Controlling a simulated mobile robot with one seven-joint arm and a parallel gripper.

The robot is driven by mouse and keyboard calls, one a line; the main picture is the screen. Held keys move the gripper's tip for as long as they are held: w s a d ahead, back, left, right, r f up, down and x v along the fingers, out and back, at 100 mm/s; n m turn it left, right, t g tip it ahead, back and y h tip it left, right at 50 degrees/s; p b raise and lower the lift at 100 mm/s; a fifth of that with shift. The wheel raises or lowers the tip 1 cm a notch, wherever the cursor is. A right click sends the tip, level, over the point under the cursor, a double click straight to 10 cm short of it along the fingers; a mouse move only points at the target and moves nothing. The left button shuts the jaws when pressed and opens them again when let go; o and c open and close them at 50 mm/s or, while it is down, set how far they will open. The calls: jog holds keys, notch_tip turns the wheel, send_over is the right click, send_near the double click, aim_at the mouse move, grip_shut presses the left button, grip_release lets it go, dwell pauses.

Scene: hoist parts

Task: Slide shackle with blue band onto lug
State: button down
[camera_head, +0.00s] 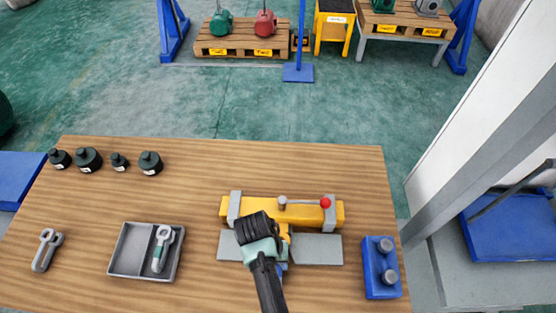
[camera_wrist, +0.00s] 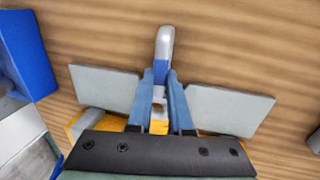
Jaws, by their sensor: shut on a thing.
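The shackle with the blue band (camera_wrist: 164,45) is grey and rounded, and shows in the wrist view between my blue fingers. My gripper (camera_wrist: 160,80) is shut on it around the blue band. The yellow lug (camera_wrist: 158,128) shows between the fingers, close to the shackle's open end. I cannot tell whether the shackle's legs are around the lug or only in front of it. In the head view my arm hides most of the shackle; a yellow part of the lug fixture (camera_head: 287,232) shows beside my wrist.
A blue block with two pins (camera_head: 381,285) stands right. A grey tray (camera_head: 131,249) holds a green-banded shackle (camera_head: 160,252). Another shackle (camera_head: 47,248) and several dark weights (camera_head: 88,160) lie left.

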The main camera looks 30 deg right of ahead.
jog(key=shift+w+d+b, duration=0.35)
jog(key=shift+w+d, duration=0.1)
jog(key=shift+w, duration=0.2)
jog(key=shift+w+d+b, duration=0.35)
jog(key=shift+w+d, duration=0.1)
jog(key=shift+w, duration=0.2)
jog(key=c, duration=0.8)
grip_release()
jog(key=shift+o, duration=0.2)
notch_tip(320, 180, up, 13)
jog(key=w+a+p, duration=0.1)
jog(key=a, duration=0.1)
jog(key=shift+w, duration=0.25)
jog(key=shift+f, duration=0.1)
